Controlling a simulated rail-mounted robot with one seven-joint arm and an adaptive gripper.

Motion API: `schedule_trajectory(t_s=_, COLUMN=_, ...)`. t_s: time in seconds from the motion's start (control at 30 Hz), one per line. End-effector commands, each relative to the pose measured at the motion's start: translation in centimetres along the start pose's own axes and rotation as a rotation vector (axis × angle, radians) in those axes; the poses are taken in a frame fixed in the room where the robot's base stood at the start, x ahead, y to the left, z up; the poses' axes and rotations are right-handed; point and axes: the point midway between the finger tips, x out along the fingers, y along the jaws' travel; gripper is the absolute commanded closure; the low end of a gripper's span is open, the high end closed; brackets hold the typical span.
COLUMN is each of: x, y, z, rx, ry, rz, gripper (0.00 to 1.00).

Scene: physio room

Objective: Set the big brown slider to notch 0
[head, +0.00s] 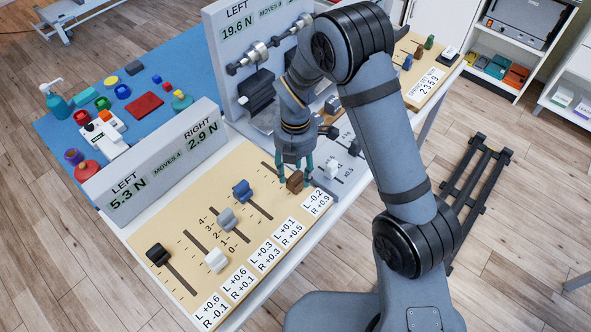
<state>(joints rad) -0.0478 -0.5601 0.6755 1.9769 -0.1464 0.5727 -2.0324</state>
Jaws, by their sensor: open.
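The big brown slider (295,181) is a brown block knob on the beige slider board (195,268), the rightmost of its sliders. It sits toward the near, lower-right part of its slot, on the side where the board's scale reads 0. Its exact notch cannot be read. My gripper (294,170) points down just over and behind the brown slider. Its teal fingers are apart, open, on either side of it in this view. Whether they touch it cannot be told. My wrist hides the area behind.
Blue (242,190), grey (227,218), white (216,260) and black (158,255) sliders stand left of the brown one. A display panel (150,165) reads LEFT 5.3 N, RIGHT 2.9 N behind them. A taller panel (240,50) stands behind my arm.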

Motion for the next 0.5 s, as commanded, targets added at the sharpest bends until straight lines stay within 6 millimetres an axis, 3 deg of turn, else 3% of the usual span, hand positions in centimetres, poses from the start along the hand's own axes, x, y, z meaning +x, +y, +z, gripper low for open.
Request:
schedule_trajectory(t_s=0.27, x=-0.4, y=0.2, z=0.0, rx=-0.001, ry=-0.002, rz=0.005, gripper=0.54)
schedule_trajectory(t_s=0.5, x=-4.3, y=0.4, z=0.1, rx=-0.001, ry=-0.004, rz=0.010, gripper=0.54)
